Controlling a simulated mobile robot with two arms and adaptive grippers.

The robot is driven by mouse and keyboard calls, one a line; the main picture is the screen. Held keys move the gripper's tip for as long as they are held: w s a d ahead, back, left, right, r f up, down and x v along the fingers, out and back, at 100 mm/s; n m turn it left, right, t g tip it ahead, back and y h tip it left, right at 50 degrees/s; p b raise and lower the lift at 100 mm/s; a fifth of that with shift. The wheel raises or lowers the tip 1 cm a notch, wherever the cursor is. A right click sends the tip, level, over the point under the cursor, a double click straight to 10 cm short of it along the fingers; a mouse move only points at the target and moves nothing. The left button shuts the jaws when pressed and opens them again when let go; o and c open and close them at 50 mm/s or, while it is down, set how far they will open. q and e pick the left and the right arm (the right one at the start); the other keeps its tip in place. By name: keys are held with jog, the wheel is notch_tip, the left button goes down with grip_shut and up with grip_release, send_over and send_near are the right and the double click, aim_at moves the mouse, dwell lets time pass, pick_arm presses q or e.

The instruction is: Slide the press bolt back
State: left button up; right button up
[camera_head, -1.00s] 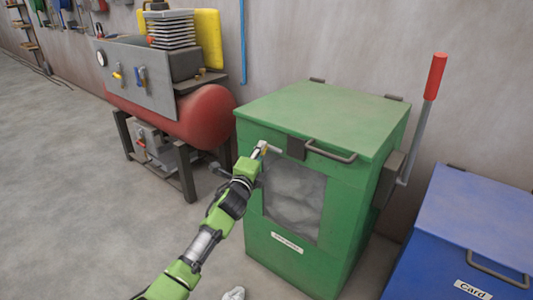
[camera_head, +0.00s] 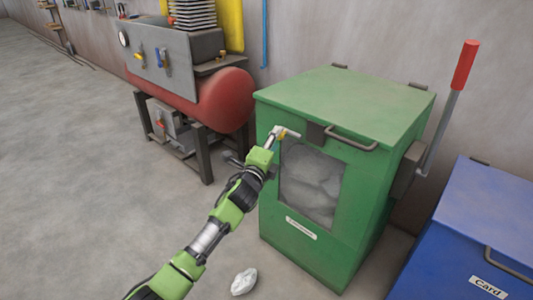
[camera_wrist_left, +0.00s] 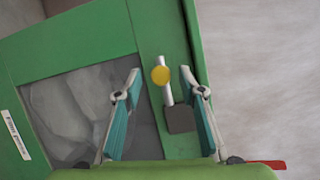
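The press is a green cabinet (camera_head: 375,205) with a window in its front. Its bolt is a pale rod (camera_head: 292,133) high on the front, lying across towards a dark block (camera_head: 316,132). In the left wrist view the rod (camera_wrist_left: 168,96) carries a round yellow knob (camera_wrist_left: 160,75), and its lower end meets the dark block (camera_wrist_left: 179,119). My left gripper (camera_head: 279,137) is at the bolt. In the left wrist view my left gripper (camera_wrist_left: 168,82) is open, its fingers on either side of the knob and rod with gaps visible. My right gripper is out of view.
A bar handle (camera_head: 351,138) sticks out right of the block. A red-gripped lever (camera_head: 463,66) stands on the press's right side. A blue bin (camera_head: 490,215) is at right, a red tank (camera_head: 215,100) at back left. A whitish lump (camera_head: 244,281) lies on the floor.

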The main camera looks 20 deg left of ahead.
pick_arm(q)
jog(key=s, duration=0.8)
jog(key=shift+s+d, duration=0.15)
jog(key=shift+s, duration=0.15)
